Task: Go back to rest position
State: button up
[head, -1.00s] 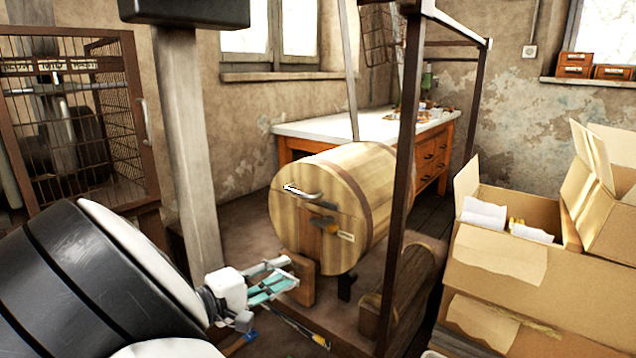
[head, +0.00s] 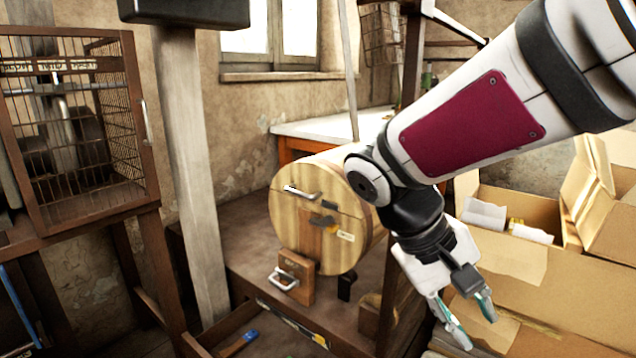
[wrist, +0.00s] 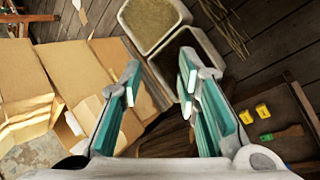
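My gripper (head: 468,318) hangs at the lower right in the head view, its two teal-lined fingers spread apart with nothing between them. It is in front of the cardboard boxes and right of the wooden barrel. In the wrist view my gripper (wrist: 160,88) also shows open and empty, pointing down toward the floor. The wooden barrel (head: 300,235) lies on its side on a brown bench, with a metal handle on its round front. A wooden block with a metal handle (head: 285,280) stands below it, apart from my gripper. My arm hides part of the barrel's right side.
Open cardboard boxes (head: 520,240) stack at the right, close to my gripper. A dark metal post (head: 388,290) stands left of it. A wire cage (head: 90,130) stands at the left. Two square bins (wrist: 150,22) and an open drawer (wrist: 285,125) show in the wrist view.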

jog(key=s+m+t+y, duration=0.15)
jog(key=s+y, duration=0.55)
jog(key=s, duration=1.3)
notch_tip(320, 180, up, 35)
jog(key=t+p, duration=0.3)
jog(key=p, duration=3)
jog(key=shift+s+a+t+p, duration=0.15)
jog(key=shift+a+t+p, duration=0.05)
jog(key=shift+t+p, duration=0.15)
